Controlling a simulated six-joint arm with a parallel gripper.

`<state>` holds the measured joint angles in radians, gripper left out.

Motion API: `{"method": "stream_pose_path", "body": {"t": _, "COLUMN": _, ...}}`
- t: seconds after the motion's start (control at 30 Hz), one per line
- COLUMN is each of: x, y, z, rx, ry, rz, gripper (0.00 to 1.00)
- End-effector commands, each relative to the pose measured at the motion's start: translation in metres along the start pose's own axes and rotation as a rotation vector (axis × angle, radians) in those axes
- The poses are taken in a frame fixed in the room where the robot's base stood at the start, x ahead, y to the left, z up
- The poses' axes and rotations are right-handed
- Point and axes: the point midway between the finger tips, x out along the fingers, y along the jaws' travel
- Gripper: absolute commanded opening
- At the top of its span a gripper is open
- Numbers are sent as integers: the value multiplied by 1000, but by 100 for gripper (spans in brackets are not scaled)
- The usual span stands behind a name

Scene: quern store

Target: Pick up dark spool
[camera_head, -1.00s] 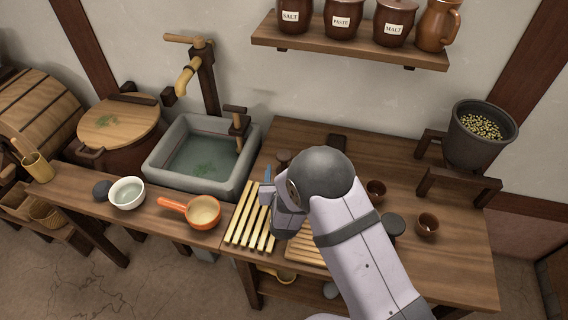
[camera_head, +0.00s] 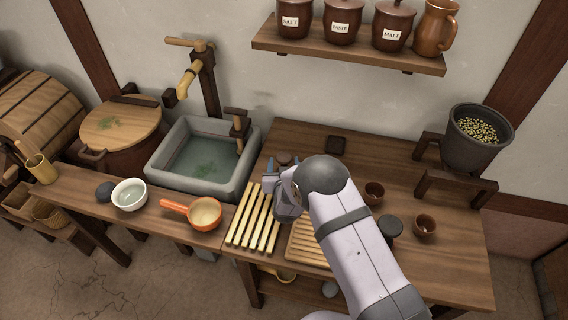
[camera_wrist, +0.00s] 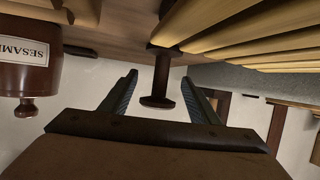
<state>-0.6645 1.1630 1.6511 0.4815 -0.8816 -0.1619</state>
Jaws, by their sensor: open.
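The dark spool (camera_wrist: 161,75) is a dark brown post with wide flanged ends. It shows in the wrist view, where the scene appears upside down, and seems to stand upright on the table beside the slatted rack. My gripper (camera_wrist: 160,82) is open, with one finger to each side of the spool in that view. I see no contact, and I cannot tell how deep the spool is between the fingers. In the head view my gripper (camera_head: 268,177) is low at the rack's back right corner, and I cannot make out the spool there.
The slatted rack (camera_head: 254,218) lies close beside my gripper. A brown jar labelled SESAME (camera_wrist: 28,65) stands on the other side. The stone sink (camera_head: 191,190) is to the left. Small brown cups (camera_head: 374,193) and a dark lidded pot (camera_head: 390,227) stand to the right.

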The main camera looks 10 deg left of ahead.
Motion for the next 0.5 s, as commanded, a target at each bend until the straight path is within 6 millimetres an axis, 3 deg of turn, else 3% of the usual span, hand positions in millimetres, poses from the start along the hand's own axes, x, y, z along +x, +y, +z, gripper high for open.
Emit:
{"method": "stream_pose_path", "body": {"t": 0.37, "x": 6, "y": 0, "z": 0, "rx": 0, "ry": -1, "rz": 0, "gripper": 56}}
{"method": "stream_pose_path", "body": {"t": 0.5, "x": 6, "y": 0, "z": 0, "rx": 0, "ry": -1, "rz": 0, "gripper": 27}}
